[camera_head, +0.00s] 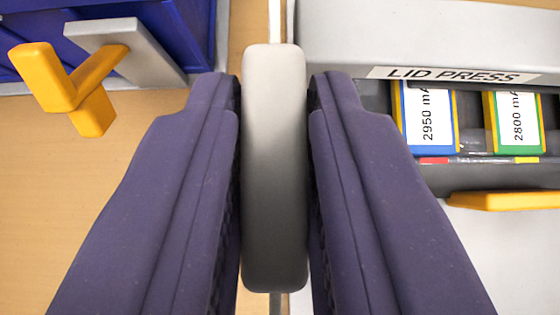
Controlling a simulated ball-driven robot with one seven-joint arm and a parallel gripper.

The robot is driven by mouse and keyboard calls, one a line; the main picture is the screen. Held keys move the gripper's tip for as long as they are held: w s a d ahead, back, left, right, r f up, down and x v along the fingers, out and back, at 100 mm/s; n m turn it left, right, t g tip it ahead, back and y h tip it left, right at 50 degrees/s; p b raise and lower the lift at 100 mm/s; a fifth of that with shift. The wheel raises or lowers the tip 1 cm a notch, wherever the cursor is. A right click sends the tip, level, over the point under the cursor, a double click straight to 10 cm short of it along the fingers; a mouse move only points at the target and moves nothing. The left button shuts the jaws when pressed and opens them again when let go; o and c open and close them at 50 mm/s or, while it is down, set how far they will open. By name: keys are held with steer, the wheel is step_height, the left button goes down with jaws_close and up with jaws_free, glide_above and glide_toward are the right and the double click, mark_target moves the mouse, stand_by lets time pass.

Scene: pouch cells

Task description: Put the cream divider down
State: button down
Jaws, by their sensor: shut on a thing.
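My gripper (275,165) shows with both dark purple fingers closed on the cream divider (275,130). The divider's part between the fingers is a pale grey-cream bar with rounded ends, shaded darker toward the bottom. A thin pale edge runs out beyond its top end, and a narrow strip shows below it, seemingly a thin panel seen edge-on. What lies beneath the bar is hidden by it and the fingers, so I cannot tell whether the divider touches anything.
On the right stands a grey press (420,35) labelled "LID PRESS", with a 2950 cell (427,120) and a 2800 cell (516,122) in its slot and a yellow bar (510,201) below. At upper left are a blue bin (190,25) and a yellow handle (60,85). Bare wood lies left.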

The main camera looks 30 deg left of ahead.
step_height(320, 180, down, 8)
steer(key=shift+f+b, duration=0.1)
steer(key=shift+b, duration=1.05)
steer(key=shift+f, duration=0.2)
steer(key=c, duration=1)
jaws_free()
steer(key=shift+r, duration=0.1)
steer(key=shift+r, duration=0.2)
steer(key=p+v, duration=0.3)
steer(key=v, duration=0.9)
steer(key=shift+f, duration=0.1)
